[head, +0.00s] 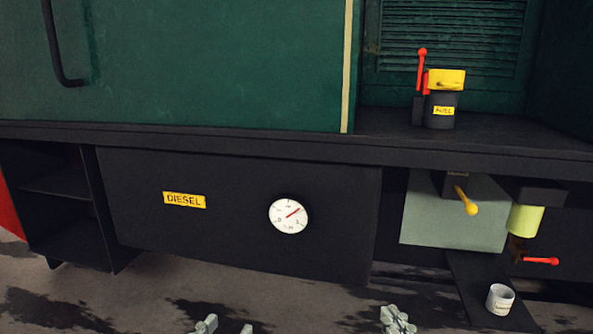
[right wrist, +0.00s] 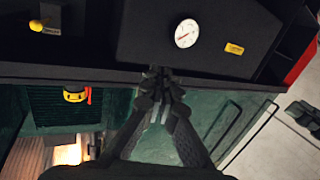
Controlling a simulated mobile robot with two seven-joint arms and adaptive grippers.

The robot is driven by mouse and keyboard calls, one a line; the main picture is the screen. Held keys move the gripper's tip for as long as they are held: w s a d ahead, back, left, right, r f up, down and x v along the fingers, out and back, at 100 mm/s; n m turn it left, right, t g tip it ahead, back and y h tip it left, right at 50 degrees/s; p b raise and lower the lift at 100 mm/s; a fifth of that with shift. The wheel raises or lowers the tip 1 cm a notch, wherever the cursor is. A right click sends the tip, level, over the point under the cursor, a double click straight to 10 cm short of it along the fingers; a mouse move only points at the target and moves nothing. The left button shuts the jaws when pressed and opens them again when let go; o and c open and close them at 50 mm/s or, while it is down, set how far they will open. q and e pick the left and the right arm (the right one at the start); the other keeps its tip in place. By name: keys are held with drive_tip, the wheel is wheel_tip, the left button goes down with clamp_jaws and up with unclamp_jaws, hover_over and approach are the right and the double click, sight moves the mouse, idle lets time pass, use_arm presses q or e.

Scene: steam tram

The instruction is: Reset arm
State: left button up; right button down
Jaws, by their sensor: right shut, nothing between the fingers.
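My left gripper (head: 227,328) shows at the bottom edge of the head view, with its two fingertips apart and nothing seen between them. The rest of it is cut off by the frame. My right gripper (head: 397,319) is further right at the bottom edge, with its fingertips together. In the right wrist view my right gripper (right wrist: 160,82) is shut and empty, in front of the dark ledge and green wall. Both grippers appear in front of the vehicle's lower side, apart from the fittings.
The black diesel tank (head: 240,240) carries a yellow label (head: 185,200) and a round white gauge (head: 289,214). At right are a yellow-handled lever (head: 467,201), a red-handled valve (head: 541,261), a yellow-green cylinder (head: 525,220) and a white cup (head: 500,299). A yellow-topped can (head: 441,112) stands on the ledge.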

drive_tip(key=s+a+y, duration=0.2)
drive_tip(key=a, duration=0.2)
use_arm(q)
drive_tip(key=s+a+f+g+y+p, duration=0.1)
drive_tip(key=a+f+g+y+p, duration=0.35)
drive_tip(key=f, duration=0.85)
use_arm(e)
drive_tip(key=s+d+f+g+h, duration=0.1)
drive_tip(key=d+f+g+h, duration=0.15)
drive_tip(key=f, duration=0.45)
drive_tip(key=s+d+f+g+h, duration=0.1)
drive_tip(key=d+f+g, duration=0.25)
drive_tip(key=f, duration=0.25)
use_arm(q)
drive_tip(key=s+a+f+n+g+y+p, duration=0.1)
drive_tip(key=s+a+f+n+g+p, duration=0.1)
drive_tip(key=s+a+f+g+p, duration=0.3)
drive_tip(key=s+a+f+g, duration=0.3)
drive_tip(key=s+a+f, duration=0.3)
drive_tip(key=a+f, duration=0.1)
drive_tip(key=shift+s+f+g, duration=0.3)
drive_tip(key=shift+f+g, duration=0.05)
use_arm(e)
drive_tip(key=s+d+f+m+g+h, duration=0.1)
drive_tip(key=s+d+f+g+h, duration=0.2)
drive_tip(key=s+d+f+g, duration=0.5)
drive_tip(key=s+d+f, duration=0.2)
drive_tip(key=s+f, duration=0.1)
drive_tip(key=f, duration=0.1)
drive_tip(key=shift+f, duration=0.4)
